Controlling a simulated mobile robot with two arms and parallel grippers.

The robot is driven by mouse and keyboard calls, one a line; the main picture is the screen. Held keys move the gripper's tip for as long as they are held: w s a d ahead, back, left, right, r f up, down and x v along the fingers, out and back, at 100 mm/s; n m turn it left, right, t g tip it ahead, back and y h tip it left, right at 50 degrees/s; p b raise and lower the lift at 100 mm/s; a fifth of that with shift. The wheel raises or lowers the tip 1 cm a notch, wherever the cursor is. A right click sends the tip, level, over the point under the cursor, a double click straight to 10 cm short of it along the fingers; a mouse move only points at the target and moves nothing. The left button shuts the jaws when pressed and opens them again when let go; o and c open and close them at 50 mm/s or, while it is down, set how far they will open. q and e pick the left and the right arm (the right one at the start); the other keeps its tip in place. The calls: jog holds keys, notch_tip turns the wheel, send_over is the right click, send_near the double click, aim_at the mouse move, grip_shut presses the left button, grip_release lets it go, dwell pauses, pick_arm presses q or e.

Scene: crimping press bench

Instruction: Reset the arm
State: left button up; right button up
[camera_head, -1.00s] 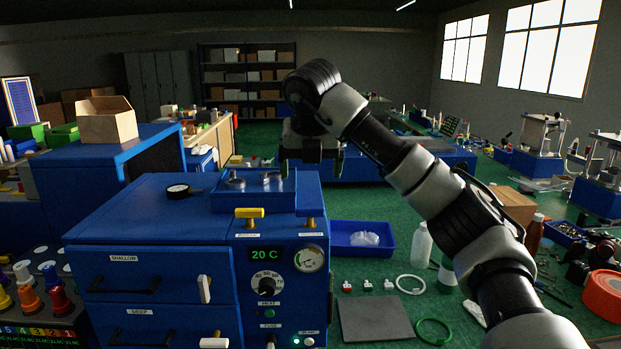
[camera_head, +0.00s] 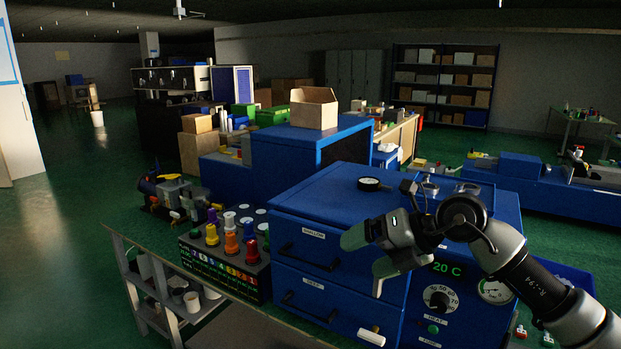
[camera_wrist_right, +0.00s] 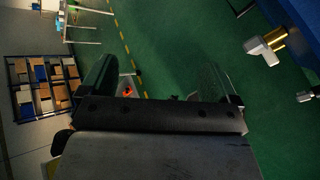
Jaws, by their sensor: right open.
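My right arm comes in from the right in the head view. Its right gripper (camera_head: 366,258) points left, in front of the blue press machine (camera_head: 333,207) with its drawers and dial panel. The fingers are apart with nothing between them; in the wrist view the two dark fingers of the right gripper (camera_wrist_right: 157,88) also stand apart over green floor. The arm hides part of the machine's top and control panel. The display (camera_head: 447,267) reads 20 C. My left gripper is not in view.
A rack of coloured spools (camera_head: 232,250) stands left of the machine on the bench. An open cardboard box (camera_head: 314,109) sits on a blue housing behind. A round gauge (camera_head: 370,184) lies on the machine's top.

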jog(key=s+a+r+m+t+y, duration=0.2)
jog(key=s+a+m+t+y, duration=0.4)
jog(key=y, duration=0.4)
jog(key=s+d+f+m+t+h, duration=0.3)
jog(key=d+f+m+h, duration=0.65)
jog(key=m, duration=0.45)
jog(key=s+d+f+m+t+h, duration=0.2)
jog(key=s+d+f+m+h, duration=0.3)
jog(key=f+m+h, duration=0.7)
jog(key=s+d+f+m+g+y, duration=0.1)
jog(key=s+f+g, duration=0.5)
jog(key=s, duration=0.4)
jog(key=s+d+f+m+g+y, duration=0.1)
jog(key=s+f+m+g, duration=0.1)
jog(key=s+f+g, duration=0.55)
notch_tip(320, 180, down, 22)
jog(key=s+t, duration=0.1)
jog(key=s, duration=0.1)
jog(key=s+d+f+g, duration=0.1)
jog(key=s+d+f, duration=0.1)
jog(key=s+f, duration=1.4)
notch_tip(320, 180, down, 2)
jog(key=shift+s+d+f+n+h, duration=0.15)
jog(key=shift+s+d+n+h, duration=0.05)
jog(key=shift+d+n+h, duration=0.15)
